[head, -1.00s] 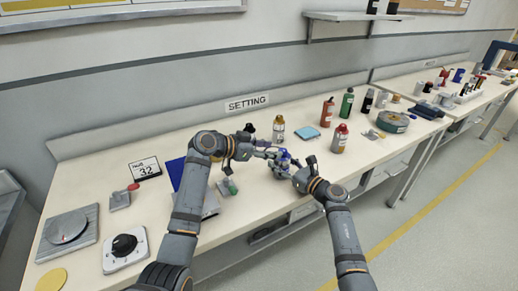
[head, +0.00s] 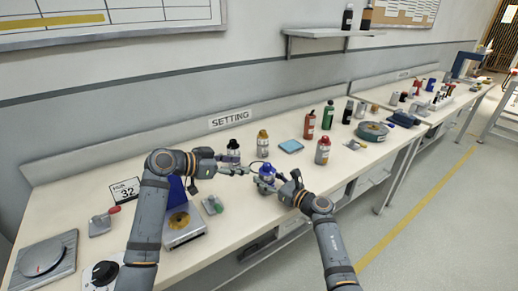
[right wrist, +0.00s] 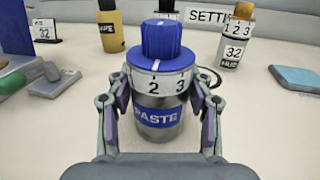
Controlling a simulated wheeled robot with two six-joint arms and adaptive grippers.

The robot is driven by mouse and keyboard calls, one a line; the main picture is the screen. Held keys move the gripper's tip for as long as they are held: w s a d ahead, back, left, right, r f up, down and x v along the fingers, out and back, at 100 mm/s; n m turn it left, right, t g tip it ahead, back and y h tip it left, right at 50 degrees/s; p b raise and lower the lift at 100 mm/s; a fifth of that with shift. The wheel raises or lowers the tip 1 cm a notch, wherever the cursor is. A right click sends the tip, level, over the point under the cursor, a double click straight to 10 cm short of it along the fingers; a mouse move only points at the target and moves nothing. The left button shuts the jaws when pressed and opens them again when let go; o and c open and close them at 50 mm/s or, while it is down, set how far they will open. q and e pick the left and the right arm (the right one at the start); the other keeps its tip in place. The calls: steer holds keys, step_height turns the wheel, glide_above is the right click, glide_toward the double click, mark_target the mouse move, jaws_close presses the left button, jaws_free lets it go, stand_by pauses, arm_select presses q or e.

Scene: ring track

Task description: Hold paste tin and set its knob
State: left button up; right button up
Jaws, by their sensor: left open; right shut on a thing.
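The paste tin is a grey metal tin with a blue PASTE label (right wrist: 157,117) in the right wrist view, standing upright. Its blue ribbed knob (right wrist: 162,38) sits on top, above a white band on which 2 and 3 face the wrist camera. My right gripper (right wrist: 160,112) is shut on the tin, one finger on each side. The tin's blue top (head: 266,170) also shows in the head view, with my right gripper (head: 274,183) around its body. My left gripper (head: 246,170) is open and empty, just left of the knob and seemingly apart from it.
A HUB 32 card (head: 125,190) stands at the left. A yellow-topped tin (head: 263,143) and a dark-topped tin (head: 233,151) stand behind. A device with a yellow disc (head: 182,228) lies by my left arm.

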stand_by(0.8)
steer(key=o, duration=1.3)
steer(key=shift+o, duration=0.2)
steer(key=shift+d, duration=0.1)
